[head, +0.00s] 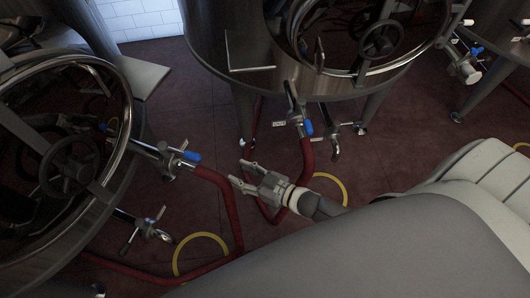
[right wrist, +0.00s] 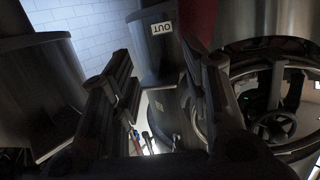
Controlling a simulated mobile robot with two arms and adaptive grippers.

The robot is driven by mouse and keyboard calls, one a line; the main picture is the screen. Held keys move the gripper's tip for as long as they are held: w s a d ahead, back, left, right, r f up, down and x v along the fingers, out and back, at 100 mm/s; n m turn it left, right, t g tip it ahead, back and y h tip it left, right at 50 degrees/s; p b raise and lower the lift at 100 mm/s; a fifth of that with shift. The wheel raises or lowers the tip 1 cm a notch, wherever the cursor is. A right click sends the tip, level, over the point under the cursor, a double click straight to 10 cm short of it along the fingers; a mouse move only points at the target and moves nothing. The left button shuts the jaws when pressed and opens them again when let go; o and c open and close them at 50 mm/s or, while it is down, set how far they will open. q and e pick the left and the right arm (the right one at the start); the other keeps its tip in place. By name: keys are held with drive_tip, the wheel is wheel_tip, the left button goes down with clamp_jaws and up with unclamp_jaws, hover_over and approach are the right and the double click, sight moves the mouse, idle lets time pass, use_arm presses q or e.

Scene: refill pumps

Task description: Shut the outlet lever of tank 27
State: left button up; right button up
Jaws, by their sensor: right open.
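The middle steel tank (head: 215,35) has an outlet valve low at its front with a blue lever (head: 308,128) and a small white tag (head: 279,124). The left tank (head: 40,255) has a similar outlet with a blue lever (head: 191,156) pointing right. The tag numbers are too small to read, so I cannot tell which tank is 27. My right gripper (head: 241,173) is open and empty, between these two outlets, apart from both levers. Its fingers (right wrist: 163,90) also show in the right wrist view. My left gripper is not in view.
Red hoses (head: 227,200) run from both outlets across the dark red floor. Yellow rings (head: 201,236) lie there. Another valve with a blue lever (head: 477,50) is at the upper right. A sign reading OUT (right wrist: 162,28) shows beyond the fingers in the wrist view.

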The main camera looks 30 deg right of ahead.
drive_tip(key=s+d+f+m+g+h+p, duration=0.1)
drive_tip(key=s+d+f+g+h+p, duration=0.1)
drive_tip(key=f, duration=0.7)
drive_tip(key=shift+s+d+m+h, duration=0.4)
drive_tip(key=shift+s+d+h, duration=0.55)
drive_tip(key=shift+d, duration=0.7)
